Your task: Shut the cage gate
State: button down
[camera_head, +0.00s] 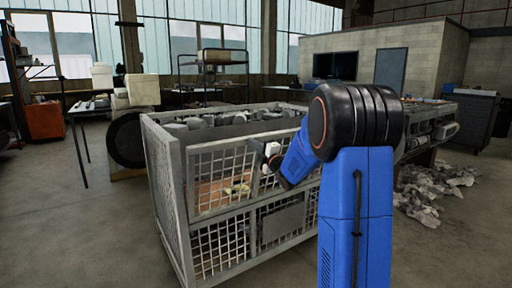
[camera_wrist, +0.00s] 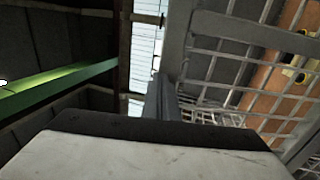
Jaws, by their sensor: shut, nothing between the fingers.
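The grey metal mesh cage (camera_head: 163,185) stands in the middle of the head view. Its front has framed mesh panels; the upper left one (camera_head: 222,163) appears to be the gate, but I cannot tell how far it stands open. My gripper (camera_head: 273,161) is at the cage's upper front, to the right of that panel, partly hidden by my blue arm. In the wrist view, the shut, empty fingers (camera_wrist: 162,98) are close beside a grey upright frame bar (camera_wrist: 178,40), with mesh on the right. I cannot tell whether they touch it.
A brown board with yellow parts (camera_head: 237,187) lies inside the cage, behind the mesh. Grey parts fill the cage's top. Crumpled scrap (camera_head: 435,190) lies on the floor at the right.

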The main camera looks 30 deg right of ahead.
jog(key=shift+w, duration=0.1)
jog(key=w+r+g, duration=0.1)
jog(key=w+r, duration=0.2)
jog(key=w, duration=0.7)
jog(key=shift+w+a, duration=0.15)
jog(key=shift+a, duration=0.3)
jog(key=shift+f, duration=0.1)
